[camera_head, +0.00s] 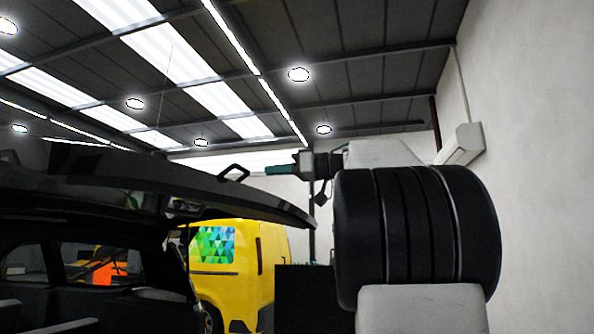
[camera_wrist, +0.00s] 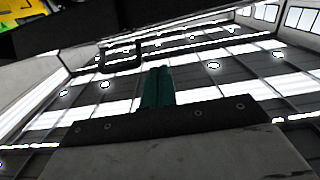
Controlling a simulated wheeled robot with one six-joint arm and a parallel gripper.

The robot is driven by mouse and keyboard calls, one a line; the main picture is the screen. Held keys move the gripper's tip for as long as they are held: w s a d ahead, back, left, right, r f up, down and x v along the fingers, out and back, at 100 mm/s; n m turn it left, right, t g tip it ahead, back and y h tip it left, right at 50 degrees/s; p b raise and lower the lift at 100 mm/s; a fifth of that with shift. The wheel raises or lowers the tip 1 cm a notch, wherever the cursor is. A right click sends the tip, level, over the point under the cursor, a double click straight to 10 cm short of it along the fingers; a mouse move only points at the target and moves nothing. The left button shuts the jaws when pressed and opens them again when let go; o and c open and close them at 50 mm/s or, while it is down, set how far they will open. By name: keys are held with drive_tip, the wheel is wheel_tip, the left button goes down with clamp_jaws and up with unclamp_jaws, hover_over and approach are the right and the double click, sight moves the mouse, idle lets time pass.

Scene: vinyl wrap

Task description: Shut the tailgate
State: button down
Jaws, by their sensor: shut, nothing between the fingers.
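The tailgate (camera_head: 170,180) is a long dark panel at the left of the head view, raised and nearly level over the open rear of a dark car (camera_head: 80,255). A small black loop handle (camera_head: 233,173) stands on its upper side. My gripper (camera_head: 268,171) has teal fingers pointing left, just right of the loop and above the tailgate's outer part. The fingers look apart from the loop. In the wrist view my gripper (camera_wrist: 158,88) is shut and empty, and the loop handle (camera_wrist: 120,56) shows to the upper left of the fingertips.
A yellow van (camera_head: 235,265) with a patterned window stands behind the tailgate. A dark box-like thing (camera_head: 302,298) is low in the middle. A white wall (camera_head: 535,150) rises at the right. Part of my arm blocks the right side of the head view.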

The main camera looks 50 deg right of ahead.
drive_tip(key=shift+w+a+f, duration=0.1)
drive_tip(key=shift+w+f, duration=0.15)
drive_tip(key=shift+f, duration=0.75)
drive_tip(key=shift+w+a+f, duration=0.1)
drive_tip(key=shift+w+f, duration=0.15)
drive_tip(key=shift+f, duration=0.7)
